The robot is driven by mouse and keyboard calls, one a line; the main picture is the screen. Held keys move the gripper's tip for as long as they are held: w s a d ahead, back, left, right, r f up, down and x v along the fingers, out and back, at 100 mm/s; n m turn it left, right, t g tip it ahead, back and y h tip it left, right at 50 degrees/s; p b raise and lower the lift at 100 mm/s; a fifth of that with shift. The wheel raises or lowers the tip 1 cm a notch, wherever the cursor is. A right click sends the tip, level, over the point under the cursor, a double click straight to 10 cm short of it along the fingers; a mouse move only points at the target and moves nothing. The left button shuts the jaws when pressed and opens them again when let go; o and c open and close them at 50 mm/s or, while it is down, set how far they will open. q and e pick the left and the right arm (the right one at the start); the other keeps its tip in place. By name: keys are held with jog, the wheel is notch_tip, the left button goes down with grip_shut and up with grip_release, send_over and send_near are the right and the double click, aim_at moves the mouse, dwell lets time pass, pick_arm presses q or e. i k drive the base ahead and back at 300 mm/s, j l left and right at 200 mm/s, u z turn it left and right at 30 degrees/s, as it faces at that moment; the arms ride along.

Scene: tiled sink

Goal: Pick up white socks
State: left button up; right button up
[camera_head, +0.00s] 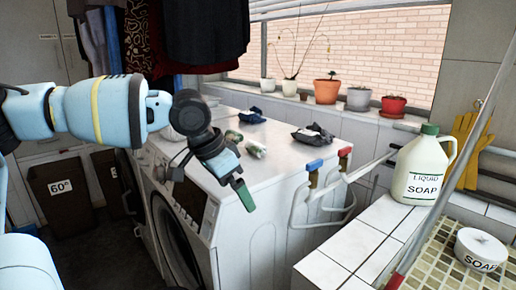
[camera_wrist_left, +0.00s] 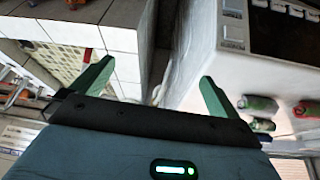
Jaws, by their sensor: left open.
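No item shows clearly as white socks. A small pale rolled bundle with green (camera_head: 256,150) lies on top of the white washing machine (camera_head: 290,150), with a greenish bundle (camera_head: 233,136) behind it; I cannot tell whether either is socks. In the left wrist view, small red and green rolls (camera_wrist_left: 260,104) (camera_wrist_left: 306,108) lie on a white surface at the right. My left gripper (camera_head: 241,190) hangs just off the machine's front edge, pointing down. It also shows in the left wrist view (camera_wrist_left: 152,86), its green fingers apart with nothing between them. My right gripper does not show.
Dark cloth items (camera_head: 313,134) (camera_head: 252,115) lie on the machine. A liquid soap jug (camera_head: 422,170) and a round soap tin (camera_head: 481,249) stand at the right. Potted plants (camera_head: 327,90) line the sill. Clothes hang above.

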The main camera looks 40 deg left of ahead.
aim_at(256, 149)
jog(key=i+j, duration=0.45)
jog(key=j, duration=0.15)
jog(key=i+j, duration=0.45)
jog(key=j, duration=0.2)
